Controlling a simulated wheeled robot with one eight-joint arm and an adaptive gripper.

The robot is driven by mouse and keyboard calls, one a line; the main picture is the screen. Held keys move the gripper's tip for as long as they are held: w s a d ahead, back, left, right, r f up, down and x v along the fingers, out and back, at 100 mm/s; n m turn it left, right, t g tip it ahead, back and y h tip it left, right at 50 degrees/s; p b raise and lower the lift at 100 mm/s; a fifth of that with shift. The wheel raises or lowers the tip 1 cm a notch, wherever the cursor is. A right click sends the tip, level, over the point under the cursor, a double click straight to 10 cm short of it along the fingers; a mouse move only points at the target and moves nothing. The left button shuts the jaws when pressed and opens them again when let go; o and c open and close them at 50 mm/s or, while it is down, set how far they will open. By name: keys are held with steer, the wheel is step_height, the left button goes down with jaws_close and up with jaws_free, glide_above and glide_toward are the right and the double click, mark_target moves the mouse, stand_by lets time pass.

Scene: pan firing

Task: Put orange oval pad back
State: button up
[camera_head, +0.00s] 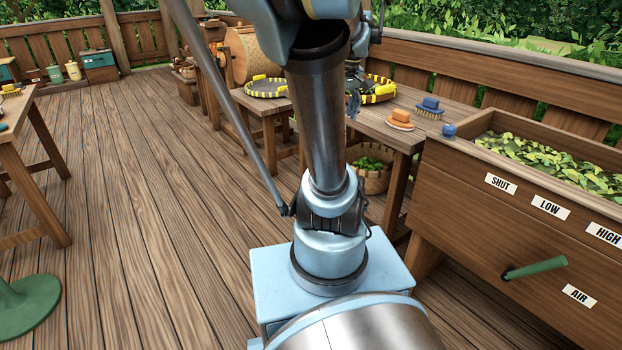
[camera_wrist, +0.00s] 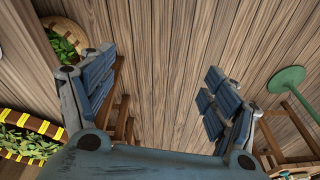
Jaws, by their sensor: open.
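The orange pad (camera_head: 400,117), an orange grip on a paler oval base, lies on the right-hand wooden table (camera_head: 385,140) in the head view. It stands apart from the things around it. My gripper (camera_head: 354,104) is partly hidden behind my arm in the head view, above the table edge left of the pad. In the wrist view my gripper (camera_wrist: 163,95) is open, with nothing between its fingers and the deck floor beyond them. The pad does not show in the wrist view.
A blue brush (camera_head: 430,106) and a small blue ball (camera_head: 449,130) are near the pad. Yellow-and-black rimmed trays (camera_head: 266,94) stand left. A leaf-filled wooden trough (camera_head: 500,205) with a green lever (camera_head: 537,268) is at right. A leaf basket (camera_head: 375,178) sits under the table.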

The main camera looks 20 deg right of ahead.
steer(key=s+a+f+m+h, duration=0.1)
steer(key=s+a+f+m, duration=0.1)
steer(key=s+a+f, duration=0.9)
step_height(320, 180, down, 2)
steer(key=shift+s+f, duration=0.25)
steer(key=shift+s, duration=0.55)
